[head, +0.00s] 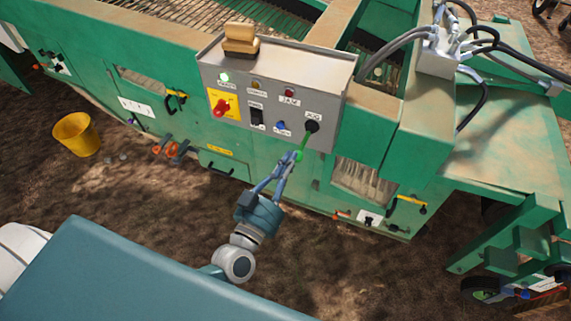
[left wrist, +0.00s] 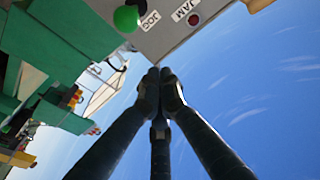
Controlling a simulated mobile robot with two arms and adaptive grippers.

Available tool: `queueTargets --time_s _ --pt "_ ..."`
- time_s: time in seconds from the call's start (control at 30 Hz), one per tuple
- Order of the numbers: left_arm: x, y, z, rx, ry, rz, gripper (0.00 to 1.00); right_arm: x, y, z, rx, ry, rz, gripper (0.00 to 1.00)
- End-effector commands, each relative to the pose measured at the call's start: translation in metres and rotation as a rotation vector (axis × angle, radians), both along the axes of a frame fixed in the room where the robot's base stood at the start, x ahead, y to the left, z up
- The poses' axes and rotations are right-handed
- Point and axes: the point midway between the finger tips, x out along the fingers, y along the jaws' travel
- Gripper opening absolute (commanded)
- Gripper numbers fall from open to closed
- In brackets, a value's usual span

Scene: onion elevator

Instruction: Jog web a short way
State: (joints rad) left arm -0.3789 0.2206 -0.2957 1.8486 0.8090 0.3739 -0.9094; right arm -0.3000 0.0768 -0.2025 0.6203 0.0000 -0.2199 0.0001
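The grey control panel (head: 284,88) is on the side of the green machine. Its JOG control (head: 311,126) has a black collar at the panel's lower right, with a green part running down from it. In the left wrist view, a round green knob (left wrist: 126,18) shows beside the JOG label (left wrist: 150,19). My left gripper (head: 295,156) is just below the JOG control; its fingertips overlap the green part's lower end, and I cannot tell if they touch. In the left wrist view, the fingers (left wrist: 160,78) are together with nothing visible between them. My right gripper is not in view.
The panel also carries a red switch on a yellow plate (head: 223,105), a blue switch (head: 280,127), a red JAM lamp (head: 289,93) and a lit green lamp (head: 224,77). A tan block (head: 240,40) sits on top. A yellow bucket (head: 76,134) stands on the ground.

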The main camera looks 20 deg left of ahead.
Motion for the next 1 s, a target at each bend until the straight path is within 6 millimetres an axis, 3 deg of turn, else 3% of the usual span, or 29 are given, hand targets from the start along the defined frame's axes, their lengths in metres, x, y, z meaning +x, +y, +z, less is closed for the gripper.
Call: queueTargets --time_s 0.1,0.3,0.4,0.53,1.0 --pt "0.029 -0.003 0.008 0.000 -0.004 0.000 0.00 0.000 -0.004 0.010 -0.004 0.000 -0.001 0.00" --pt "0.066 -0.006 0.008 0.002 0.000 -0.001 0.00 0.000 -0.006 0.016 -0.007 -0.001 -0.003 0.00" --pt "0.059 -0.002 -0.013 0.006 0.004 -0.002 0.00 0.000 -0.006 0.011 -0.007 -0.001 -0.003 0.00" --pt "0.056 0.000 -0.025 0.002 0.002 -0.001 0.00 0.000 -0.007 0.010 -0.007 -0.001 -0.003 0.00" --pt "0.055 0.002 -0.030 0.001 -0.001 0.000 0.00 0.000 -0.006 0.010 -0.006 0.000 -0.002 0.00"
